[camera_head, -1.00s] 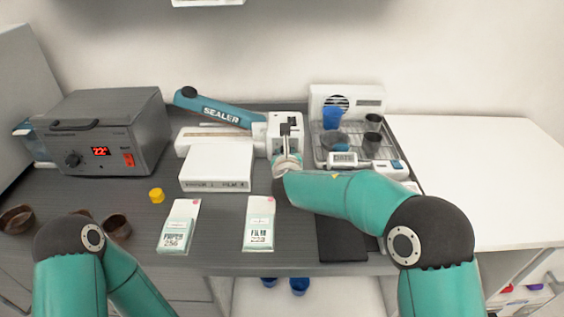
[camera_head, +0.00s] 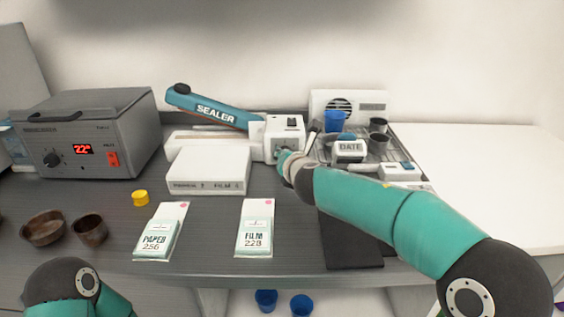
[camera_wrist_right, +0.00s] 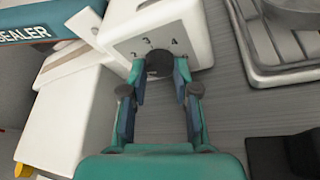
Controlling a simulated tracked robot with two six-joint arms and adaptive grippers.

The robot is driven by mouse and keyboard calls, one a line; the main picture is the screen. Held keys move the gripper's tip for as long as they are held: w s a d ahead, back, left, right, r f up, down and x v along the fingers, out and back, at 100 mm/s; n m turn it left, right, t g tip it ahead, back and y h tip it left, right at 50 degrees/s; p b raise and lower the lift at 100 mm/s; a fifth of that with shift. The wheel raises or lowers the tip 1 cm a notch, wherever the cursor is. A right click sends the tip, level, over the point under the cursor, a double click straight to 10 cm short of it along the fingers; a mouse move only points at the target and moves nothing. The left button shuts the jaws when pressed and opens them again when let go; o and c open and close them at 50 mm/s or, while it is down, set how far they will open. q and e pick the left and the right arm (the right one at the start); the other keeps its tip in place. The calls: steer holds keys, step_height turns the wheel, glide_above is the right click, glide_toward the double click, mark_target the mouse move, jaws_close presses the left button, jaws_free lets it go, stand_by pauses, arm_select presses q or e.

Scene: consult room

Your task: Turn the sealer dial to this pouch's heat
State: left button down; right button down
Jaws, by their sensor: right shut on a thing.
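The sealer (camera_head: 215,109) lies along the back of the desk, with a teal lever and a white end block (camera_head: 284,135). In the right wrist view its dial (camera_wrist_right: 159,62) is a dark round knob on the white face, with 2, 3 and 4 around it. My right gripper (camera_wrist_right: 161,77) is shut on the dial; no pointer mark is readable. In the head view the right gripper (camera_head: 285,160) hides the dial.
A white box (camera_head: 208,170) labelled for paper and film sits before the sealer. A grey heater unit (camera_head: 84,135) with a red display, a yellow cap (camera_head: 140,198) and brown bowls (camera_head: 43,228) are left.

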steer(key=shift+f, duration=0.2)
steer(key=c, duration=0.9)
jaws_free()
steer(key=shift+c, duration=0.2)
steer(key=shift+o, duration=0.3)
steer(key=shift+r, duration=0.1)
steer(key=v, duration=1.2)
